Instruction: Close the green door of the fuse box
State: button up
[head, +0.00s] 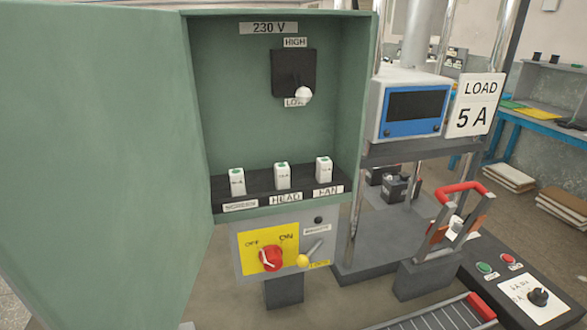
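The green fuse box (273,130) stands open in the head view. Its green door (100,150) hangs on the left side of the box and swings out towards me, filling the left of the picture. The door's outer edge runs out of the frame. Inside the box are a 230 V label, a black switch (291,73) with a white knob marked HIGH and LOW, and three white fuses (282,176) on a dark ledge. My gripper is not in view.
Below the box is a yellow panel (268,250) with a red rotary switch and a yellow-knobbed lever. To the right are a blue-fronted display (411,110), a LOAD 5 A sign (474,105), a red-handled clamp (458,212) and a black button panel (512,280).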

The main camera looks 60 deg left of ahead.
aim_at(108, 222)
jog(key=u, duration=2.55)
jog(key=k, duration=1.25)
jog(key=u, duration=0.35)
jog(key=i, duration=0.7)
jog(key=u, duration=0.25)
